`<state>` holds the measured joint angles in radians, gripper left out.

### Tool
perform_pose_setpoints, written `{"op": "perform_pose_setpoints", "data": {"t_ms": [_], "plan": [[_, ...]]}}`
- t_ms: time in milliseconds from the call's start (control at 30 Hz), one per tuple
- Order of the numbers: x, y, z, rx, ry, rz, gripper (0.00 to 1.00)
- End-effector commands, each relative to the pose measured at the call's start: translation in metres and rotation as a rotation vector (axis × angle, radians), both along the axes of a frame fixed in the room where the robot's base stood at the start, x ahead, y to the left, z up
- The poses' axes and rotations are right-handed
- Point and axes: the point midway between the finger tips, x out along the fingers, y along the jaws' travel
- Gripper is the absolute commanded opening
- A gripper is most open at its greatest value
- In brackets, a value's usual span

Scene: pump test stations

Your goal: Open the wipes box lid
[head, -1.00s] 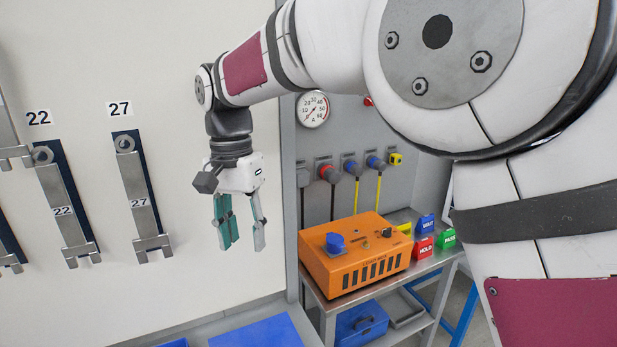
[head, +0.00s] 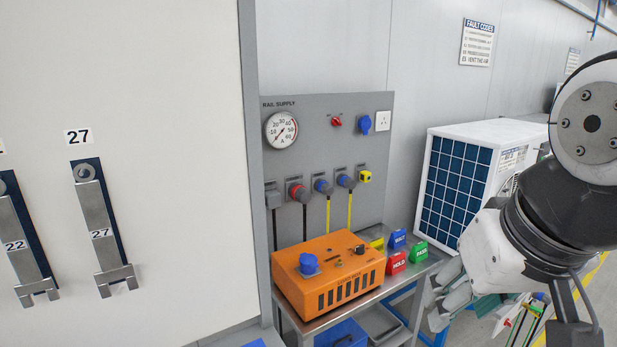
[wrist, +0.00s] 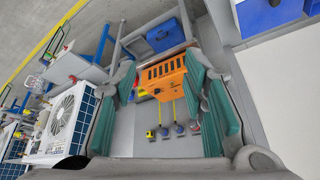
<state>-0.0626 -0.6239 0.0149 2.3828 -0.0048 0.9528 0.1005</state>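I cannot make out a thing that is clearly the wipes box. A blue box (head: 342,333) is on the lower shelf of the metal cart, cut off by the bottom edge of the head view. It seems to be the blue box (wrist: 165,36) in the wrist view, where its lid looks shut. My gripper (wrist: 160,78) is open and empty, its teal-padded fingers wide apart. In the head view my gripper (head: 458,303) hangs at the lower right, beyond the cart, touching nothing that I can see.
An orange pump tester (head: 328,273) stands on the metal cart (head: 412,270) beside red, green and blue blocks. Behind it is the rail supply panel (head: 340,130) with plugs and cables. A white unit (head: 465,170) with a dark blue grid stands to the right. A pale board (head: 150,60) fills the left.

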Motion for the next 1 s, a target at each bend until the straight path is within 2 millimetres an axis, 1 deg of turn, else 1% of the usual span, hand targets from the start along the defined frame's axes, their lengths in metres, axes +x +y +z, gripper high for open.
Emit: {"op": "perform_pose_setpoints", "data": {"t_ms": [33, 100, 233, 300, 367, 433, 467, 567, 600, 667, 700, 767, 800, 867, 900, 1000], "plan": [[-0.010, -0.007, -0.005, -0.007, -0.021, -0.001, 0.39], [-0.018, -0.013, -0.011, -0.017, -0.040, 0.005, 0.39], [-0.025, -0.017, -0.017, -0.028, -0.060, 0.017, 0.39], [-0.022, -0.014, -0.019, -0.038, -0.053, 0.043, 0.39], [-0.013, -0.006, -0.021, -0.050, -0.034, 0.088, 0.39], [0.003, 0.009, -0.025, -0.074, -0.002, 0.174, 0.39], [0.011, 0.018, -0.026, -0.086, 0.014, 0.220, 0.39], [0.038, 0.056, -0.035, -0.133, 0.078, 0.401, 0.39], [0.047, 0.073, -0.040, -0.151, 0.103, 0.479, 0.39], [0.059, 0.100, -0.047, -0.178, 0.139, 0.592, 0.39], [0.066, 0.119, -0.053, -0.194, 0.161, 0.670, 0.39], [0.073, 0.148, -0.062, -0.219, 0.195, 0.786, 0.39], [0.076, 0.168, -0.069, -0.234, 0.218, 0.863, 0.39], [0.079, 0.196, -0.080, -0.253, 0.248, 0.972, 0.39], [0.079, 0.214, -0.087, -0.265, 0.268, 1.041, 0.39], [0.075, 0.251, -0.102, -0.287, 0.306, 1.181, 0.39]]}}
